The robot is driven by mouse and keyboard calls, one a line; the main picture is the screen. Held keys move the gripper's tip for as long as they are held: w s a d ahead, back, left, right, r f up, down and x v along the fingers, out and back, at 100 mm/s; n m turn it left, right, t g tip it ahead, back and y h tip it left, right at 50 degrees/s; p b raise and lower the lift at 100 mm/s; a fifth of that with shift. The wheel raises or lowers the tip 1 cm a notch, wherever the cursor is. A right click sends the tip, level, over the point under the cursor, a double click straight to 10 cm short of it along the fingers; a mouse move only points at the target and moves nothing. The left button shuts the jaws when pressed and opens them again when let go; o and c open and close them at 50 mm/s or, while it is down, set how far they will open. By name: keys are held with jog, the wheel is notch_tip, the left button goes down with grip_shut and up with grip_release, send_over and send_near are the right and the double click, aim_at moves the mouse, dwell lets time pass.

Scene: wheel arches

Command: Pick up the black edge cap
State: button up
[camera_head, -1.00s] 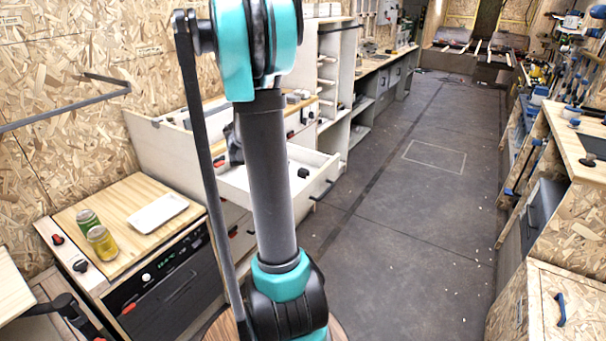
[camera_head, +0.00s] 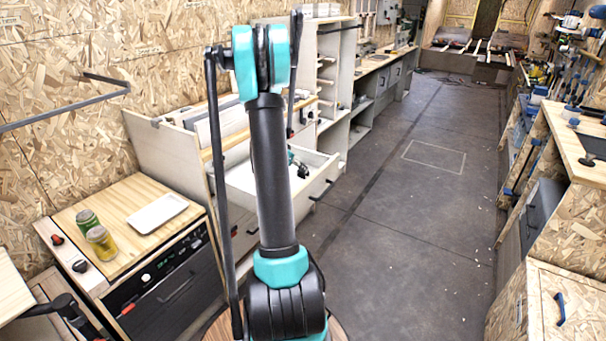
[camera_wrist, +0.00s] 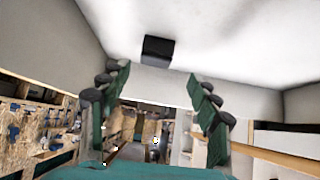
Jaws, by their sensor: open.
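The black edge cap (camera_wrist: 158,50) is a small dark block on the white surface of the open drawer (camera_head: 262,196). In the head view the cap (camera_head: 303,172) shows as a small dark spot near the drawer's far right end. My gripper (camera_wrist: 158,73) is open, its green-faced fingers spread to either side with the cap ahead, between and just beyond the fingertips in the picture. Nothing is between the fingers. Contact with the drawer cannot be told.
Drawer walls rise close around my gripper. The floor (camera_head: 410,220) to the right is clear.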

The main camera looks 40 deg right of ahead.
jog(key=shift+s+x, duration=0.15)
jog(key=shift+x, duration=1.4)
jog(key=shift+s+x, duration=0.15)
jog(key=shift+x, duration=1.35)
jog(key=shift+c, duration=0.6)
jog(key=c, duration=0.8)
notch_tip(320, 180, up, 20)
